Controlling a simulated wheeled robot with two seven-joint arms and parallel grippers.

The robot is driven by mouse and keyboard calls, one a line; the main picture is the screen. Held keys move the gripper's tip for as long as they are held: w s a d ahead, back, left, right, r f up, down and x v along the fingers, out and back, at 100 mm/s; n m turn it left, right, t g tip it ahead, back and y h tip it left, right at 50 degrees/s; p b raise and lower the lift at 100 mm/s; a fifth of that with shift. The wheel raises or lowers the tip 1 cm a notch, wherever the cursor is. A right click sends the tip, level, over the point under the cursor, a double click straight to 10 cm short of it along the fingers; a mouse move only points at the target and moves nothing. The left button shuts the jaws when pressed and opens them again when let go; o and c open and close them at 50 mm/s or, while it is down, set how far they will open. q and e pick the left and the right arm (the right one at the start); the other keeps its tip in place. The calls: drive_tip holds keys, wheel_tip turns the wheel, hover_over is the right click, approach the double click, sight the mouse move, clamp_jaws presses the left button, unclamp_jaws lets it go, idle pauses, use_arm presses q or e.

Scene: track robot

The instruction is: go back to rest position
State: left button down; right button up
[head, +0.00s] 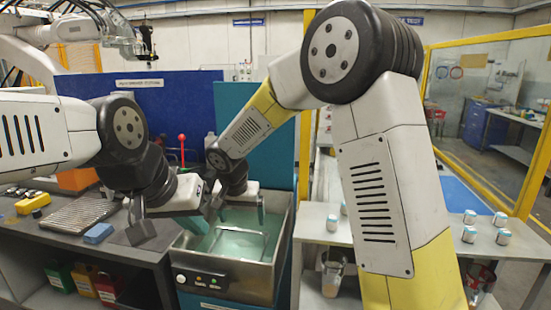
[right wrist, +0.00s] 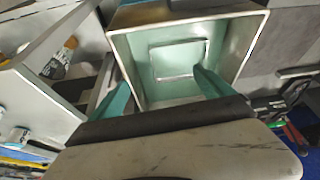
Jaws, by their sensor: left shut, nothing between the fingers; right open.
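My right gripper (head: 230,214) is over a metal basin (head: 272,270) with a teal inside, and its fingers are apart with nothing between them. In the right wrist view its two teal fingers (right wrist: 160,88) stand wide apart above the basin (right wrist: 258,35). A rectangular metal frame (right wrist: 180,76) lies inside the basin, apart from the fingers as far as I can tell. My left gripper (head: 142,226) is shut and empty, pointing down by the workbench edge left of the basin. Its fingertips are partly hidden.
The workbench (head: 85,245) holds a ribbed metal tray (head: 80,213), a blue block (head: 98,233) and a yellow item (head: 33,203). A red-knobbed lever (head: 182,140) stands behind. White-and-blue jars (head: 469,235) stand on the right shelf. Yellow frame posts (head: 419,100) bound the right side.

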drive_tip(key=s+d+r+y, duration=0.1)
drive_tip(key=s+d+r, duration=0.35)
drive_tip(key=d, duration=0.35)
drive_tip(key=s+d+r, duration=0.4)
drive_tip(key=d+r, duration=0.2)
drive_tip(key=d, duration=0.2)
drive_tip(key=s+d+r+n+t, duration=0.1)
drive_tip(key=s+d, duration=0.3)
drive_tip(key=s, duration=0.3)
drive_tip(key=s+d+r+y, duration=0.1)
drive_tip(key=s+d, duration=0.2)
drive_tip(key=s, duration=0.4)
drive_tip(key=shift+s+d+r+n+t+y, duration=0.2)
drive_tip(key=shift+d+r+n+t+y, duration=0.1)
drive_tip(key=shift+d+r+n+t, duration=0.1)
